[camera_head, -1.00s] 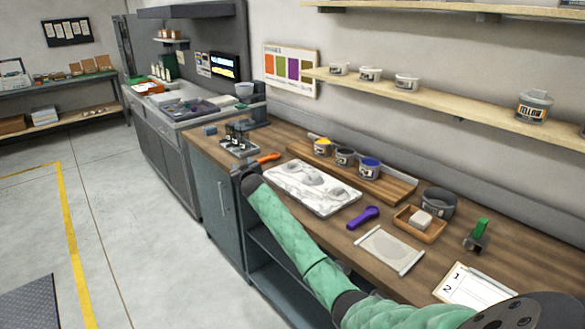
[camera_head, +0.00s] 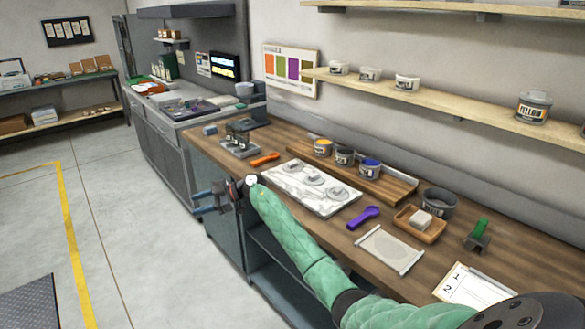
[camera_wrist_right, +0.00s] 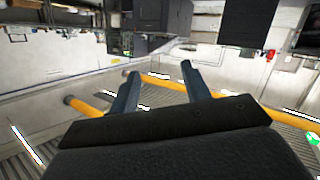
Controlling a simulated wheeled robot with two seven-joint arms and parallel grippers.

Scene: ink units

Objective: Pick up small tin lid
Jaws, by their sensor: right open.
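A pale, veined slab (camera_head: 277,191) lies on the wooden counter in the head view, with several round, light shapes (camera_head: 313,179) on it. These could be lids, but I cannot tell for sure, and no small tin lid is clear. My right gripper (camera_head: 199,200) is open and empty, off the counter's front edge, left of the slab. Its two fingers (camera_wrist_right: 160,70) are apart with nothing between them in the right wrist view. My left gripper is not in view.
A purple scoop-like tool (camera_head: 363,217), a wooden tray (camera_head: 418,228) with a pale block, a dark round tin (camera_head: 439,203) and a screen (camera_head: 390,250) lie right of the slab. An orange-handled tool (camera_head: 265,159) lies behind it. Floor left of the counter is free.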

